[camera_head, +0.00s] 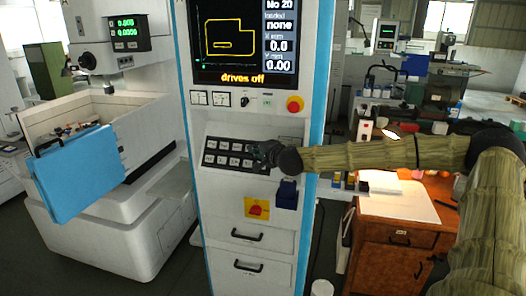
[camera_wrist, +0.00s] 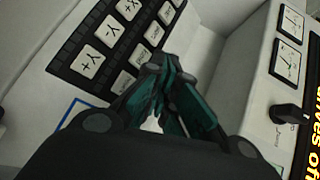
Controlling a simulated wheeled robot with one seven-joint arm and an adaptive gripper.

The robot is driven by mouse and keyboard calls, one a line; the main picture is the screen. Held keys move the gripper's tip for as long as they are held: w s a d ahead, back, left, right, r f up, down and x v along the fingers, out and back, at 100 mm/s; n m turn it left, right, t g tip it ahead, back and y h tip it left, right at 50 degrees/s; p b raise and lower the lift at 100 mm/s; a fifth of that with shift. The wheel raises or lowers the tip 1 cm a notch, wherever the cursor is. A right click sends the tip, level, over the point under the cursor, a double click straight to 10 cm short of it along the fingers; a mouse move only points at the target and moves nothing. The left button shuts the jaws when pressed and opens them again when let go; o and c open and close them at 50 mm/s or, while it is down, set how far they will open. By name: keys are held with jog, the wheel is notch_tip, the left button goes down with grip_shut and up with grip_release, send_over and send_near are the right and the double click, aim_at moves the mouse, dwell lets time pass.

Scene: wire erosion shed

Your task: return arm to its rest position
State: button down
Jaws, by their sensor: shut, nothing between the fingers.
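My arm reaches in from the right in the head view, its olive sleeve running almost level to the control cabinet. My gripper (camera_head: 266,154) is at the right end of the key panel (camera_head: 230,154), partly hidden by its own dark wrist. In the wrist view my gripper (camera_wrist: 165,95) is shut and empty, its dark and green fingers close in front of the key panel (camera_wrist: 100,50) with Y+, Y- and X+ keys. I cannot tell whether the fingertips touch a key.
The cabinet screen (camera_head: 243,40) reads "drives off". A red knob (camera_head: 294,104) and a dark blue box (camera_head: 287,194) are on the cabinet front. A wooden cabinet (camera_head: 395,244) stands below my arm. A machine with a blue door (camera_head: 78,172) stands at left.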

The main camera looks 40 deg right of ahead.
jog(key=s+a+f+n+g+y+b, duration=0.1)
jog(key=s+a+f+n+g, duration=0.3)
jog(key=a+f, duration=0.6)
jog(key=s+a+f+n+g+y+b, duration=0.1)
jog(key=s+a+f+n, duration=0.1)
jog(key=s+a+f, duration=0.75)
jog(key=s+a+f+n+g+y+b, duration=0.1)
jog(key=s+a+f+n+g+y, duration=0.15)
jog(key=a+f, duration=0.8)
jog(key=s+a+f+n+g+h+b, duration=0.1)
jog(key=s+f+n+g, duration=0.35)
jog(key=s+f, duration=1.2)
jog(key=s+f+n+g+h, duration=0.1)
jog(key=s+f+n, duration=0.1)
jog(key=s, duration=0.8)
jog(key=s+d+f+n+g+h+b, duration=0.1)
jog(key=s+f, duration=0.3)
jog(key=s, duration=0.6)
jog(key=shift+d+n+g, duration=0.25)
jog(key=shift+n+g, duration=0.35)
jog(key=shift+g, duration=0.1)
jog(key=shift+s+f, duration=0.1)
